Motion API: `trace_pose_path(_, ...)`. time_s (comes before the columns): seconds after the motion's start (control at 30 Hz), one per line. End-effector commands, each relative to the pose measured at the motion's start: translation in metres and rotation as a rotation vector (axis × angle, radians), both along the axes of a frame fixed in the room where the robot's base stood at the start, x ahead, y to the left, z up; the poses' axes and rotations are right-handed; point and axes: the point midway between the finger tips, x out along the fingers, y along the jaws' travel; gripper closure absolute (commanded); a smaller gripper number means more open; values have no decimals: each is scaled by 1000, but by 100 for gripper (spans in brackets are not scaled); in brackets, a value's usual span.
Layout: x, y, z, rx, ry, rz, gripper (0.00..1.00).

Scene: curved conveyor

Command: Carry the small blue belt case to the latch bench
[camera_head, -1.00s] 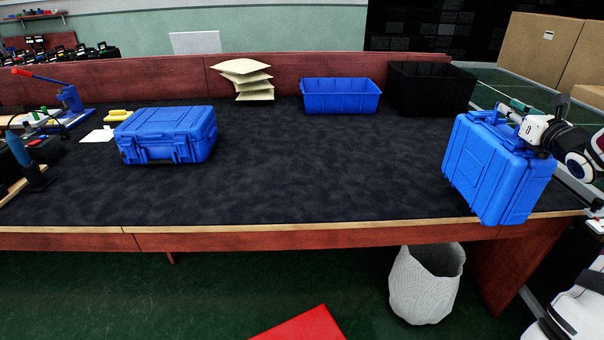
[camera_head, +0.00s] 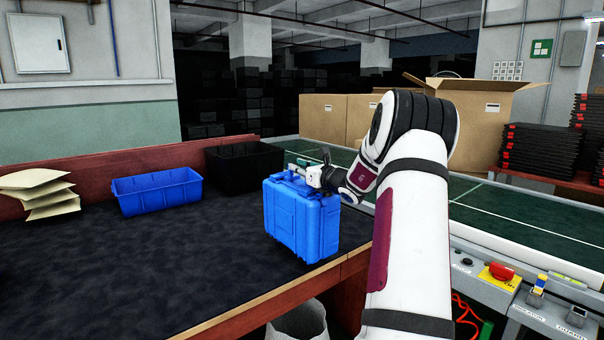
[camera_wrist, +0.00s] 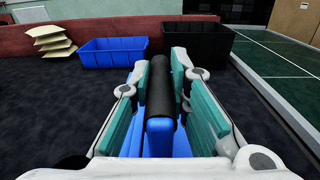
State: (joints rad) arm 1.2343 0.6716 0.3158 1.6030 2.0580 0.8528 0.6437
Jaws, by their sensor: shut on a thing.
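The small blue belt case (camera_head: 300,222) hangs upright from my gripper (camera_head: 312,176), which is shut on its handle. The case is in front of my arm's end, at the right end of a dark-topped bench (camera_head: 130,270). Whether its bottom touches the bench top I cannot tell. In the wrist view the black handle grip (camera_wrist: 160,95) lies between the green finger pads of my gripper (camera_wrist: 160,100), with the blue case body below, mostly hidden. Whether this bench is the latch bench I cannot tell.
A blue open bin (camera_head: 158,192), a black bin (camera_head: 243,165) and stacked cream envelopes (camera_head: 40,193) stand along the bench's back. A green conveyor (camera_head: 520,220) runs behind and to the right, with cardboard boxes (camera_head: 325,118) beyond. A red button (camera_head: 502,270) sits on its side panel.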

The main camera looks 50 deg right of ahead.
Motion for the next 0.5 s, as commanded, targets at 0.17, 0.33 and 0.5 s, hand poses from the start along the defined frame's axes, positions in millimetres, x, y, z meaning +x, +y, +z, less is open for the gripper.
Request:
trace_pose_path(0.17, 32, -19, 0, -5, -8, 1, 100)
trace_pose_path(0.33, 55, -33, -2, -5, -7, 1, 100)
trace_pose_path(0.5, 66, -40, -3, -5, -7, 1, 100)
